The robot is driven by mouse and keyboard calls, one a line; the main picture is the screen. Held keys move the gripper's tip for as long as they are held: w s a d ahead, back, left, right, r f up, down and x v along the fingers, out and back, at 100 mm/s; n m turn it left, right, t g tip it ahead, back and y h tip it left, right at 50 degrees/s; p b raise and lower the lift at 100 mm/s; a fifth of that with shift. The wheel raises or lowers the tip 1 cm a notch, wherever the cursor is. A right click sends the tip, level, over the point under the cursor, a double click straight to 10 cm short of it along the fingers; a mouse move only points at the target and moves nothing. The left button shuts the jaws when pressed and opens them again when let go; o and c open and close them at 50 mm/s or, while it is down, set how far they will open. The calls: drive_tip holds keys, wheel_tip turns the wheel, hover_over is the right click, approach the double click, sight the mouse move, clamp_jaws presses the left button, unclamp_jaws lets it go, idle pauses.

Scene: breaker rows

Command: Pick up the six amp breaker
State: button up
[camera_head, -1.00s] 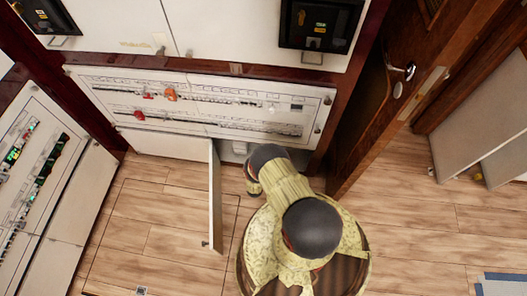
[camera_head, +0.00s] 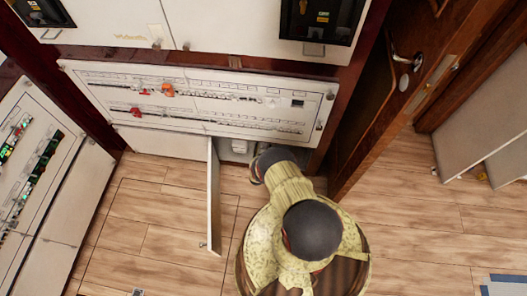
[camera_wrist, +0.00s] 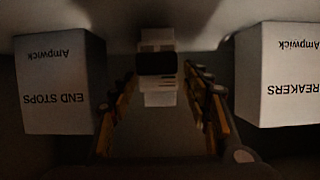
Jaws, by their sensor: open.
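My gripper (camera_wrist: 158,76) is open in the wrist view, with one finger on each side of a small white device with a dark face (camera_wrist: 157,65). The device looks like a breaker. Its rating cannot be read, and I cannot tell whether it stands between the fingertips or just beyond them. Nothing is visibly held. In the head view, my arm reaches into the open low cabinet under the breaker panel (camera_head: 245,84), and the gripper itself is hidden there.
In the wrist view, a white box marked END STOPS (camera_wrist: 60,82) stands left and a box marked BREAKERS (camera_wrist: 280,75) right. The space is dim. In the head view, the open cabinet door (camera_head: 214,195) stands left of my arm. Wooden floor (camera_head: 150,235) lies clear further left.

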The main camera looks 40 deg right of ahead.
clamp_jaws()
idle(0.8)
